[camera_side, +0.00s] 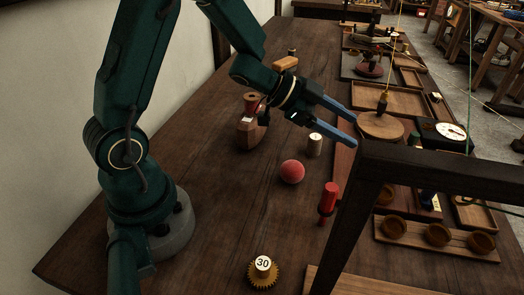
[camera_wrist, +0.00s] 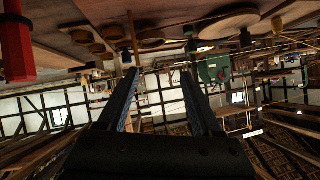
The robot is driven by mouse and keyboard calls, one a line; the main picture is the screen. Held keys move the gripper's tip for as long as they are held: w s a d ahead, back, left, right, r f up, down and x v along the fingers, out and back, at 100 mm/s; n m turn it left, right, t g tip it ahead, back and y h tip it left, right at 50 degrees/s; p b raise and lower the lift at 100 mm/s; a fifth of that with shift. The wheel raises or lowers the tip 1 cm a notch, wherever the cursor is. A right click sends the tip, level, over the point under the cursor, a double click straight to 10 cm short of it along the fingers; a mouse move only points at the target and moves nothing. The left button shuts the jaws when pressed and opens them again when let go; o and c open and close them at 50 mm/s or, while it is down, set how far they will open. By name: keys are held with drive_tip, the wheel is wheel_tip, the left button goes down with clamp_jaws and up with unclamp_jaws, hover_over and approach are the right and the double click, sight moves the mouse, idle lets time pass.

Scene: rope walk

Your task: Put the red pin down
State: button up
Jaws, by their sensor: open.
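The red pin (camera_side: 328,202) stands upright on the wooden table, near the dark post of a frame, in the side view. In the wrist view a red piece that looks like the pin (camera_wrist: 17,48) shows at the upper left, partly cut off by the picture edge. My gripper (camera_side: 354,129) is open, with its two blue fingers apart and nothing between them. It is above the table, beyond the pin and apart from it. The wrist view also shows the open fingers (camera_wrist: 160,72) with empty space between them.
A red ball (camera_side: 292,172), a small wooden cylinder (camera_side: 314,145) and a brass gear marked 30 (camera_side: 263,272) stand on the table. A dark wooden frame (camera_side: 430,168) rises at the right. A rack with round cups (camera_side: 436,252) lies beyond it. The table's left front is clear.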

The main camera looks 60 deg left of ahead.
sight(330, 192)
drive_tip(key=s+d+m+g+h, duration=0.1)
drive_tip(key=s+h, duration=0.1)
drive_tip(key=s, duration=0.2)
drive_tip(key=s+d+f+m+g+h, duration=0.1)
drive_tip(key=s+d+g+h, duration=0.1)
drive_tip(key=s, duration=0.2)
drive_tip(key=s+d+m+g+h, duration=0.1)
drive_tip(key=s+h, duration=0.2)
drive_tip(key=s, duration=0.1)
drive_tip(key=shift+s+d+f+m+g, duration=0.15)
drive_tip(key=shift+d+f+m+g, duration=0.15)
drive_tip(key=shift+f+x, duration=0.25)
drive_tip(key=shift+x, duration=1.1)
drive_tip(key=shift+f+x, duration=0.2)
drive_tip(key=shift+x, duration=1.15)
drive_tip(key=shift+a, duration=0.15)
drive_tip(key=shift+c, duration=0.4)
clamp_jaws()
